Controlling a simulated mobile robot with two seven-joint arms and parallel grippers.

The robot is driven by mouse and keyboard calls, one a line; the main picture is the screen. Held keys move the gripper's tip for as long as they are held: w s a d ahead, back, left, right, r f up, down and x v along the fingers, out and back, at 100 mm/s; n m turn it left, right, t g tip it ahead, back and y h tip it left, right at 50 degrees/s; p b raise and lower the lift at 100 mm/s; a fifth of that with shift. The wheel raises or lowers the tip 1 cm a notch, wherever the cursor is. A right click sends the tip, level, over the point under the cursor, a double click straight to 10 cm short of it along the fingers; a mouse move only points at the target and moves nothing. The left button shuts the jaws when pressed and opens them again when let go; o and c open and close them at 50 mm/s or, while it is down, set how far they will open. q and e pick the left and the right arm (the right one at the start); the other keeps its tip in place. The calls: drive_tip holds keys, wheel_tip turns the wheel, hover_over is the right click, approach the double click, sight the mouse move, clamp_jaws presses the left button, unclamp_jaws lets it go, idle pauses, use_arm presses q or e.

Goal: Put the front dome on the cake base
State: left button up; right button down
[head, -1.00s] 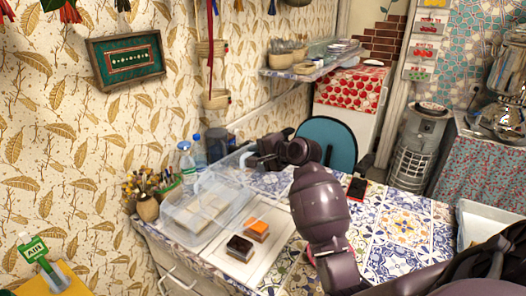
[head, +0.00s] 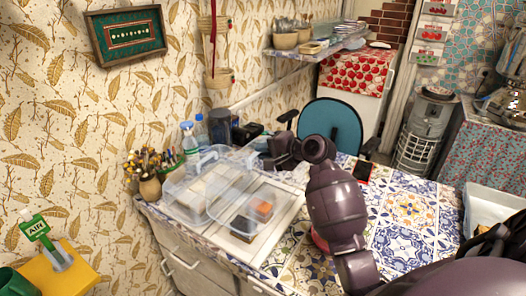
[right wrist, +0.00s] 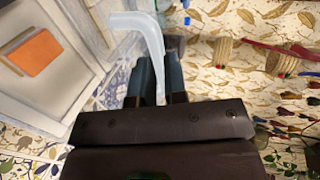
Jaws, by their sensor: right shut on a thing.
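The front dome (head: 226,207) is a clear box-like cover. My right gripper (head: 266,161) is shut on its pale handle, which shows between the fingers in the right wrist view (right wrist: 148,38). The dome overlaps the left part of the white cake base (head: 287,213) in the head view. A dark cake piece (head: 244,227) and an orange one (head: 263,209) on the base show through or beside it. I cannot tell whether the dome touches the base. The orange piece (right wrist: 36,52) also shows in the right wrist view. My left gripper is not in view.
Another clear dome with a handle (head: 207,157) stands behind, to the left. Bottles (head: 188,141), a dark container (head: 220,127) and a brush pot (head: 150,187) line the wall. A phone (head: 362,172) lies on the patterned table. The table's right part (head: 405,215) is mostly clear.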

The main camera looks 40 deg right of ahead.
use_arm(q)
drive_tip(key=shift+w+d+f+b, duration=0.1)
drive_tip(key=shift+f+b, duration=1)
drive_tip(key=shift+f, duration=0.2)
use_arm(e)
wheel_tip(320, 180, down, 10)
drive_tip(key=shift+r, duration=0.25)
use_arm(q)
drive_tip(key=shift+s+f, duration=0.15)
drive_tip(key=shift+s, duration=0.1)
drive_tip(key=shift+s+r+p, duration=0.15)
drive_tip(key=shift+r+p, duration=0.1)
drive_tip(key=shift+p, duration=0.05)
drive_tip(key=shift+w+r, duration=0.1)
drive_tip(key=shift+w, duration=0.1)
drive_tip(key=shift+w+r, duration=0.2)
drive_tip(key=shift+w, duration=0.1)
use_arm(e)
drive_tip(key=shift+f, duration=0.1)
